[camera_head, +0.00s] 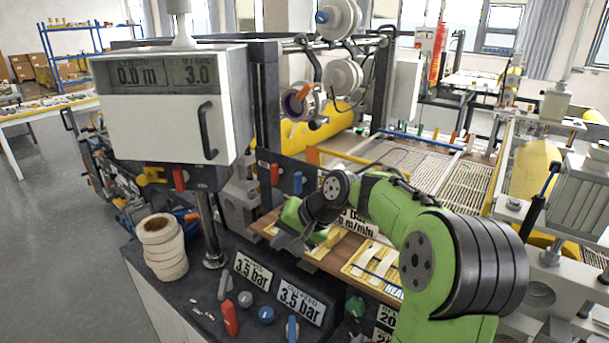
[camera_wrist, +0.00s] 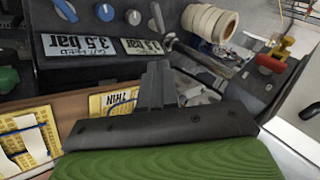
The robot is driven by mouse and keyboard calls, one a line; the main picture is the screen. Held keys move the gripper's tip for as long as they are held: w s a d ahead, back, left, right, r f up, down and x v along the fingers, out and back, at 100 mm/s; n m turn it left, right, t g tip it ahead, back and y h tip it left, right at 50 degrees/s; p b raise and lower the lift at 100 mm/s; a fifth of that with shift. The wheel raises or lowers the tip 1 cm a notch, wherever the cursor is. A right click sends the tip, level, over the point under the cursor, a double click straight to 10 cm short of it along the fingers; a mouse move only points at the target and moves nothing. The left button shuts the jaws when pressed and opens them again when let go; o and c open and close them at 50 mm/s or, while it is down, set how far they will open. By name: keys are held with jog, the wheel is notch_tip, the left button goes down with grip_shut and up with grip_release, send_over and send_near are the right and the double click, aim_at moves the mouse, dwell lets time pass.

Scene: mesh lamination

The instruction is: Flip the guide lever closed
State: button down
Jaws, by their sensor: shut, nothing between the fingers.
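My gripper (camera_head: 284,240) is low over the front of the machine, above the edge of the wooden board, its green arm reaching in from the right. In the wrist view my gripper (camera_wrist: 155,82) has its grey fingers together with nothing between them. No lever is labelled as the guide lever, so I cannot tell which it is. An orange lever (camera_head: 304,91) sits at the tape spool. A red lever (camera_head: 274,174) and a blue lever (camera_head: 298,183) stand upright on the dark bar behind my gripper. Another red lever (camera_head: 179,179) is below the white display box.
The white display box (camera_head: 150,125) stands on a post at left. A stack of tape rolls (camera_head: 162,247) stands on the dark console, also in the wrist view (camera_wrist: 208,22). Pressure plates (camera_head: 300,301) and knobs (camera_head: 265,315) line the console front. The wooden board (camera_head: 335,255) carries yellow labels.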

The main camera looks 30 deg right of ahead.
jog(key=s+d+r+m+t, duration=0.1)
jog(key=d+r+m+t, duration=0.2)
jog(key=d, duration=0.6)
jog(key=s+d+r+m+t+p, duration=0.1)
jog(key=d+r, duration=0.4)
jog(key=d, duration=0.5)
jog(key=m+t, duration=0.1)
jog(key=t, duration=0.1)
jog(key=shift+s+m+t+y, duration=0.15)
jog(key=shift+m+t+y, duration=0.25)
send_near(300, 180)
jog(key=x, duration=0.6)
jog(key=shift+w, duration=0.25)
